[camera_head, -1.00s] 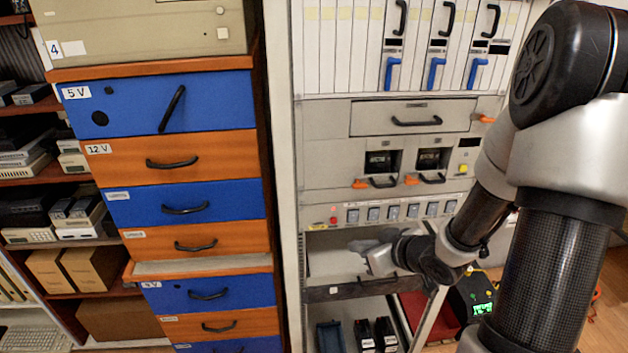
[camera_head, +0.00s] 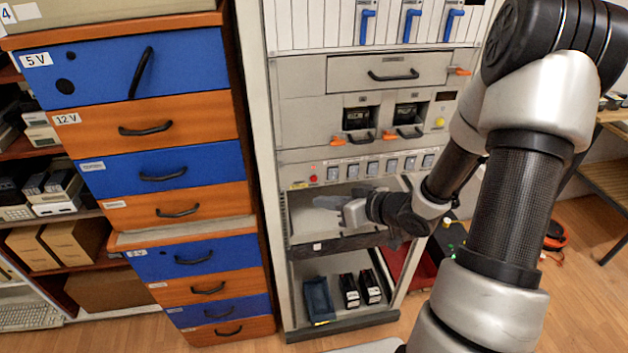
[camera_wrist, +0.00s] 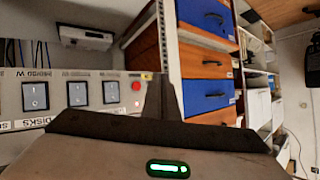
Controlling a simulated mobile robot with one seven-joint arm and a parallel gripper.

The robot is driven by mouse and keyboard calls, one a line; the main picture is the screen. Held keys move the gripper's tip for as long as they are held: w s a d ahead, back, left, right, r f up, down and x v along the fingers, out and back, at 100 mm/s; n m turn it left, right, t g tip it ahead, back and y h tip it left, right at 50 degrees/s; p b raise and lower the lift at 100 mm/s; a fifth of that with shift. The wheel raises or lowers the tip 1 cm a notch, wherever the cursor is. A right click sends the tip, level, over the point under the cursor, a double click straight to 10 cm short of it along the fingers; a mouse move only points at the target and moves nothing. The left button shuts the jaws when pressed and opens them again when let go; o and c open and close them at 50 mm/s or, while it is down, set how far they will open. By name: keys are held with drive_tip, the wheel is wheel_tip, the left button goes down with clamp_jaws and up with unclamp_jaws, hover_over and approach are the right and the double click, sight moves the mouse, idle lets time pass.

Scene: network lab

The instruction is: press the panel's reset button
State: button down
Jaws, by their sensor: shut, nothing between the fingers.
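The panel is a pale strip (camera_head: 345,158) across the rack with a row of grey rocker switches. A small round red button (camera_head: 313,178) is at its left end. It also shows in the wrist view (camera_wrist: 136,86), just left of the fingers. A round yellow button (camera_head: 440,122) is higher up on the right; I cannot read which one is marked reset. My gripper (camera_head: 318,201) is shut and empty, just below the red button in the head view. In the wrist view the closed fingers (camera_wrist: 159,80) stand beside the red button; contact cannot be told.
Blue and orange drawers (camera_head: 170,165) stand left of the rack. Orange-tipped handles (camera_head: 345,140) stick out above the switches. Below my gripper is an open shelf with a blue bin (camera_head: 319,300) and black boxes (camera_head: 349,290). Floor is clear in front.

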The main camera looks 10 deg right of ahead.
drive_tip(key=shift+w+p, duration=0.35)
drive_tip(key=shift+w, duration=2.1)
drive_tip(key=shift+w, duration=0.1)
drive_tip(key=shift+w, duration=0.3)
drive_tip(key=shift+w+p, duration=0.35)
idle(0.5)
drive_tip(key=shift+s, duration=0.15)
idle(0.3)
drive_tip(key=shift+s, duration=0.6)
drive_tip(key=shift+s, duration=0.1)
drive_tip(key=s, duration=0.5)
